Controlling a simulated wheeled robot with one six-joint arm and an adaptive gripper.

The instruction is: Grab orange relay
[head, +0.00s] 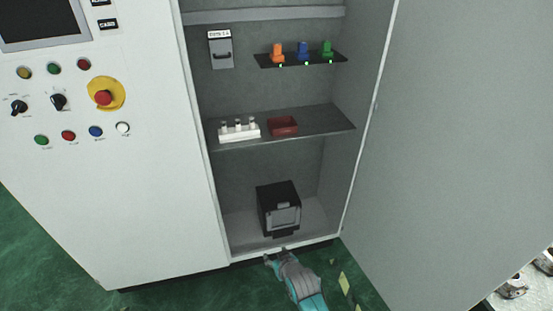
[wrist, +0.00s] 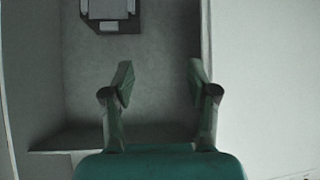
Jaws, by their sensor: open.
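The orange relay (head: 277,53) stands upright at the left end of the small dark top shelf (head: 300,60) inside the open cabinet, in the head view. A blue relay (head: 303,50) and a green relay (head: 327,48) stand to its right. My gripper (head: 277,256) is low in front of the cabinet's bottom edge, far below the relays. In the wrist view my gripper (wrist: 160,80) is open with nothing between its fingers. No relay shows in the wrist view.
A middle shelf (head: 330,124) holds a white rack (head: 239,132) and a red bin (head: 283,126). A black box (head: 278,207) sits on the cabinet floor. The open door (head: 450,150) stands at right; a control panel (head: 70,100) is at left.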

